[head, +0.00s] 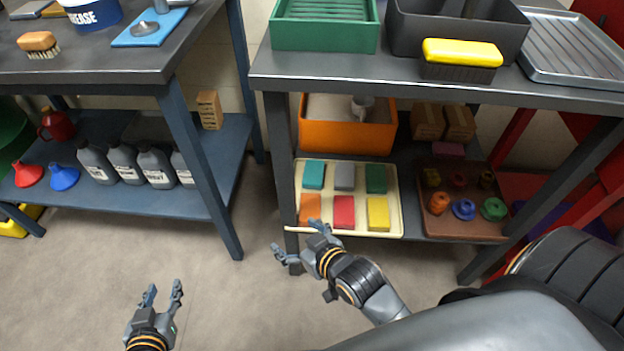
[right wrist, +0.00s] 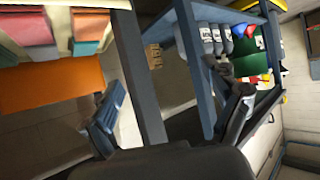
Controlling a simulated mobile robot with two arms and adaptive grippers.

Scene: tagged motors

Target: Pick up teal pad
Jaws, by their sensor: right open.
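The teal pad (head: 314,175) lies at the back left of a cream tray (head: 352,234) on the lower shelf of the right bench. Grey and green pads lie beside it, and orange, red and yellow pads lie in front. My right gripper (head: 299,240) is open and empty, near the tray's front left corner and apart from the teal pad. Its two fingers stand wide apart in the right wrist view (right wrist: 172,115), where pads show at the upper left. My left gripper (head: 163,290) is open and empty over the floor at lower left.
The bench's front left leg (head: 284,180) stands beside the tray. An orange bin (head: 345,135) is behind the tray. A brown tray (head: 462,225) with several coloured rings is to its right. The grey benchtop (head: 400,93) overhangs the shelf. Floor between the benches is clear.

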